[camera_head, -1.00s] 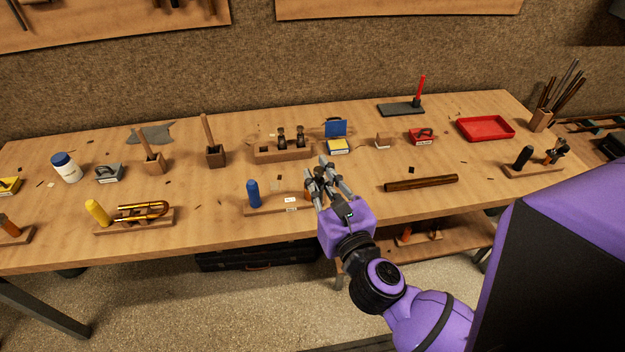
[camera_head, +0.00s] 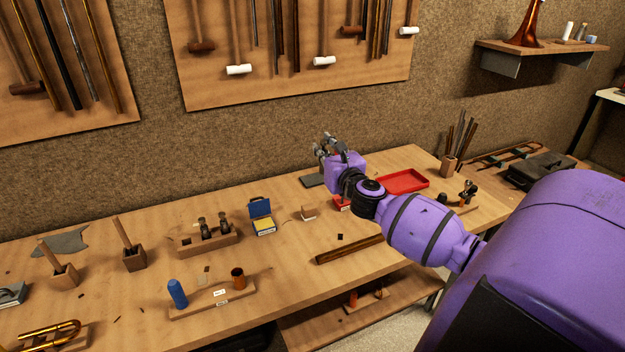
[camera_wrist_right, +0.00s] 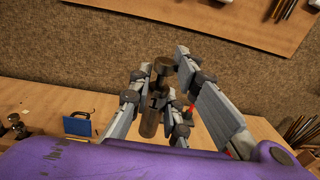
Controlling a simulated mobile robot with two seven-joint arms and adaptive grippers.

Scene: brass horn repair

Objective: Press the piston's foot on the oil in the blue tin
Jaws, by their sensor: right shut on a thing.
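My right gripper (camera_head: 328,145) is raised above the back of the bench. In the right wrist view its fingers (camera_wrist_right: 165,95) are closed around a dull metal piston (camera_wrist_right: 150,122) marked "1". The piston stands nearly upright, with a knob and stem on top. The blue tin (camera_head: 260,207) lies open on the bench, with a yellow pad in its base, left of the gripper and well apart from it. Its blue lid also shows in the wrist view (camera_wrist_right: 78,124). My left gripper is not in view.
A wooden block with two dark pistons (camera_head: 208,233) stands left of the tin. In front is a board with a blue peg (camera_head: 177,294) and a copper cup (camera_head: 238,279). A dark rod (camera_head: 348,250) and red tray (camera_head: 404,181) lie to the right.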

